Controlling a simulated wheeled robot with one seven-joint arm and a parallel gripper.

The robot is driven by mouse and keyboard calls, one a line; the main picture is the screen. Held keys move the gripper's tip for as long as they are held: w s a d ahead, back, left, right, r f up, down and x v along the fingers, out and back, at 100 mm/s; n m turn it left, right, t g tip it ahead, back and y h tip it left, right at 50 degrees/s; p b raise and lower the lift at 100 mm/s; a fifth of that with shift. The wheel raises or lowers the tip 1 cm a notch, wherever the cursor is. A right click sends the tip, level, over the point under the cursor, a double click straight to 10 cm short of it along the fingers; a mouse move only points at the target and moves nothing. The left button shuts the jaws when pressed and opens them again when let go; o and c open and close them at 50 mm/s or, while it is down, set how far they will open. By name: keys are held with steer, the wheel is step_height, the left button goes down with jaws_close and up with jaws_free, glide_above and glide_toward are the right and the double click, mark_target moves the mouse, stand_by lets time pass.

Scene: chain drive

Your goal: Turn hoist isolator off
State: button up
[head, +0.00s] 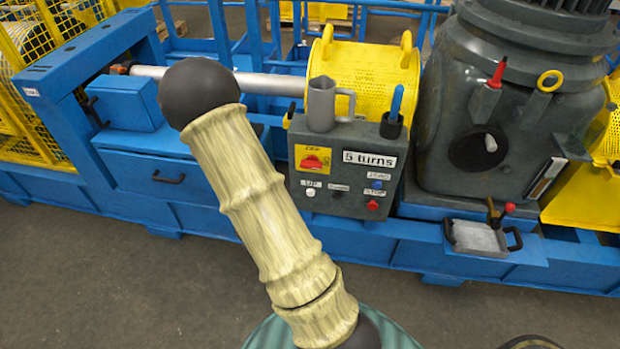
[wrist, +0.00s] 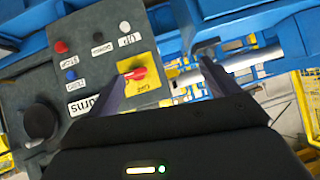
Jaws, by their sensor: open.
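The hoist isolator (head: 313,160) is a red knob on a yellow plate, at the upper left of the dark grey control box (head: 340,205) in the head view. Its handle looks roughly horizontal there. In the wrist view the red knob (wrist: 134,73) shows between my fingers, nearer the left one, with the box turned in the picture. My gripper (wrist: 160,75) is open, with nothing held. I cannot tell how far the fingertips are from the knob. In the head view my gripper does not show; my arm crosses the middle.
A grey mug (head: 322,104) and a blue-handled item in a black holder (head: 392,122) are on top of the box. Below the isolator are white, black, blue and red buttons; the red one (head: 373,205) is at lower right. A metal tray (head: 478,238) sits right, on the blue frame.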

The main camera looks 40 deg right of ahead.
steer(key=s+d+f+t+h+b, duration=0.3)
steer(key=d+f+h+b, duration=0.3)
steer(key=d+h, duration=0.1)
steer(key=shift+s, duration=0.2)
steer(key=shift+w+d+f+b, duration=0.1)
steer(key=shift+d+f+b, duration=0.1)
steer(key=shift+b, duration=0.3)
steer(key=b, duration=0.6)
glide_toward(311, 167)
steer(key=x, duration=0.9)
steer(key=shift+w+d, duration=0.25)
